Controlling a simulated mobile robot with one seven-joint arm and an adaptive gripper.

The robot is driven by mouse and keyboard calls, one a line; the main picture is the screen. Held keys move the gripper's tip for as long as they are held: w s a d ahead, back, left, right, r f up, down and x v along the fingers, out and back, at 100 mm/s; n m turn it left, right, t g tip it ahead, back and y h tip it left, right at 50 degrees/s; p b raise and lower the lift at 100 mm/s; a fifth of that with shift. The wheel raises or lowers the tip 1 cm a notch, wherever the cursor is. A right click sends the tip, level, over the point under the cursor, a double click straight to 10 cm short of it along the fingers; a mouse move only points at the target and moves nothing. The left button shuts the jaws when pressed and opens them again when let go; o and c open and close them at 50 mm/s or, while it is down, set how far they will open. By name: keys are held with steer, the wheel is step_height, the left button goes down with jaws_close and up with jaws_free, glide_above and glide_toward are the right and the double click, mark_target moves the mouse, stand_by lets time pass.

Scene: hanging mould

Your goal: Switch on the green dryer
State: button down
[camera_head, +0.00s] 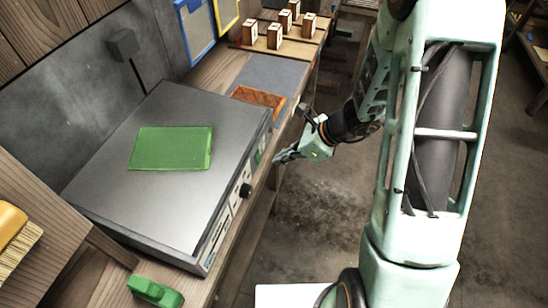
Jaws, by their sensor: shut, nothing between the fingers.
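A large flat grey box (110,205), which looks like the dryer, lies on the bench with a green slab (170,148) on its top. Its front panel faces right and carries a black knob (246,190) and small labels or controls. A small green patch (258,156) shows on the panel's far part, too small to tell whether it is a switch or a light. My gripper (278,159) is shut and empty, just right of the panel's far part. Its fingertips are close to the panel; I cannot tell whether they touch.
A brown tray (259,97) lies behind the box, and several wooden blocks (275,36) stand farther back. A green object (154,291) and a yellow-handled brush (14,224) are at the near left. The floor (310,225) right of the bench is clear.

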steer(key=v, duration=0.9)
steer(key=shift+r+p, duration=0.3)
steer(key=shift+p, duration=0.1)
